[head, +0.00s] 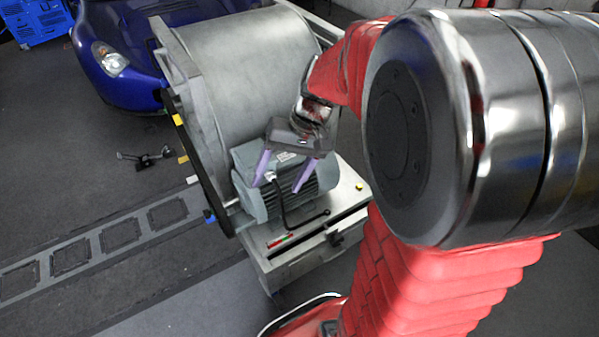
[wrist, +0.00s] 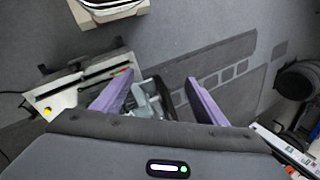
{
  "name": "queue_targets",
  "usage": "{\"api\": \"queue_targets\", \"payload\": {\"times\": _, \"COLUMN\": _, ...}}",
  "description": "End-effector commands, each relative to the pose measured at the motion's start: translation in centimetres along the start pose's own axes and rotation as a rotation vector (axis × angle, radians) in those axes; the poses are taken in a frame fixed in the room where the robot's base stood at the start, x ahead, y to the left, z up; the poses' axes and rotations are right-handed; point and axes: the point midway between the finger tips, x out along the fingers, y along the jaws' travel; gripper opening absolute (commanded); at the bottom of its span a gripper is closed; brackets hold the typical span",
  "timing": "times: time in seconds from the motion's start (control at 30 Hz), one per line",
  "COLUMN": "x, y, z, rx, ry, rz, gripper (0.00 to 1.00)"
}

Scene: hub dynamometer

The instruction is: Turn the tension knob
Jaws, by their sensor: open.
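My gripper (head: 278,186) is open, its two purple fingers apart and nothing between them. In the head view it hangs in front of the grey motor (head: 322,178) beside the big drum. It also shows in the wrist view (wrist: 157,82). A small black knob-like part (head: 337,240) is on the front side of the metal base, below and right of the gripper. A small yellow button-like part (head: 359,186) is on top of the base, right of the motor. I cannot tell for certain which is the tension knob. The fingers appear apart from both.
The large metal drum (head: 245,75) stands behind the motor. A black bent rod (head: 300,220) and a red-green strip (head: 280,241) are on the metal base (head: 290,262). A blue car (head: 115,60) is at the back left. The floor at left is mostly open.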

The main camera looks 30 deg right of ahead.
Motion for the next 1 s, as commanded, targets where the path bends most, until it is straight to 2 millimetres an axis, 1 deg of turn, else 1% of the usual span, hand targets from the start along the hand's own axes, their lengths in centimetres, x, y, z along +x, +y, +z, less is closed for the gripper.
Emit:
{"api": "queue_targets", "payload": {"times": 0.03, "x": 0.6, "y": 0.7, "z": -0.8, "rx": 0.028, "ry": -0.017, "rz": -0.020, "gripper": 0.66}}
{"api": "queue_targets", "payload": {"times": 0.2, "x": 2.1, "y": 2.5, "z": -3.0, "rx": 0.105, "ry": -0.061, "rz": -0.098, "gripper": 0.66}}
{"api": "queue_targets", "payload": {"times": 0.37, "x": 3.7, "y": 4.5, "z": -5.2, "rx": 0.177, "ry": -0.094, "rz": -0.176, "gripper": 0.66}}
{"api": "queue_targets", "payload": {"times": 0.57, "x": 5.8, "y": 7.4, "z": -7.6, "rx": 0.270, "ry": -0.122, "rz": -0.280, "gripper": 0.66}}
{"api": "queue_targets", "payload": {"times": 0.87, "x": 9.3, "y": 12.5, "z": -10.8, "rx": 0.407, "ry": -0.141, "rz": -0.448, "gripper": 0.66}}
{"api": "queue_targets", "payload": {"times": 1.0, "x": 11.1, "y": 15.2, "z": -12.0, "rx": 0.471, "ry": -0.138, "rz": -0.528, "gripper": 0.66}}
